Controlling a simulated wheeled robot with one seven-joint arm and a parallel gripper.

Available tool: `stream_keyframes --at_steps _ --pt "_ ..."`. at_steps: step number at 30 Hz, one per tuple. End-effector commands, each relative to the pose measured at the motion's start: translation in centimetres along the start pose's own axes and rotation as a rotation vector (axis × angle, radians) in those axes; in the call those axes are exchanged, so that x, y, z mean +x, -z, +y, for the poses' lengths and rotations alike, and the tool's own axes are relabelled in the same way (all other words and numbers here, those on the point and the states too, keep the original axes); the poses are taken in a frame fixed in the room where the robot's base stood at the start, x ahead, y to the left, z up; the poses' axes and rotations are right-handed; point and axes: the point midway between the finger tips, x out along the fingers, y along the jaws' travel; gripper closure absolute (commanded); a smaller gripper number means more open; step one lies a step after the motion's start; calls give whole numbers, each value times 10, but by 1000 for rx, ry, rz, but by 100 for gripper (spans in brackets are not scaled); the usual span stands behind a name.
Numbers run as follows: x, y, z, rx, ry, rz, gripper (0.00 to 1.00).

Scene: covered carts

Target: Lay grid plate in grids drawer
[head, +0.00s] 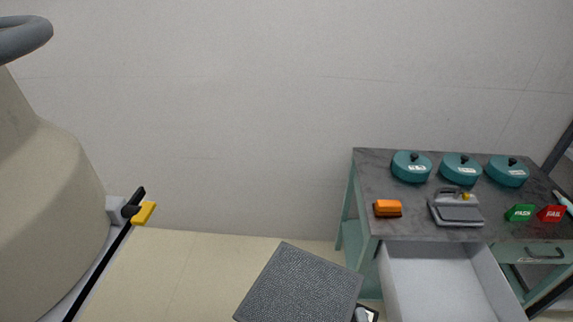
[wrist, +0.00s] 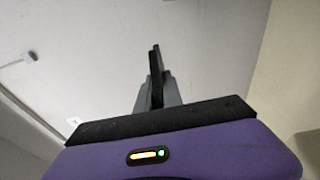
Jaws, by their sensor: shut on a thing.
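The grid plate (head: 298,285) is a dark grey, finely textured square at the bottom middle of the head view. My gripper (head: 364,313) is at its lower right corner, mostly cut off by the frame edge. In the wrist view my gripper (wrist: 157,88) is shut on a thin dark piece seen edge-on, which fits the plate. An open, empty-looking white drawer (head: 440,280) sticks out from the green cart at the right, to the right of the plate. No label naming it as the grids drawer is visible. The plate is apart from the drawer.
The cart's grey top (head: 400,230) holds several teal lidded pots (head: 411,167), an orange block (head: 388,208), a grey device (head: 456,208), a green PASS block (head: 520,212) and a red FAIL block (head: 551,213). A closed drawer (head: 540,252) is beside the open one.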

Motion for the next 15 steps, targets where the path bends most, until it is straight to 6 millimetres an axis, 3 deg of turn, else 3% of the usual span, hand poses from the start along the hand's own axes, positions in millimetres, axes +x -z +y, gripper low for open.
stream_keyframes --at_steps 1,6,15 --pt "-1 -10 -14 2 -3 -26 100" --pt "-6 -26 -37 2 -8 -73 100" --pt "-8 -29 -40 1 -10 -82 100"
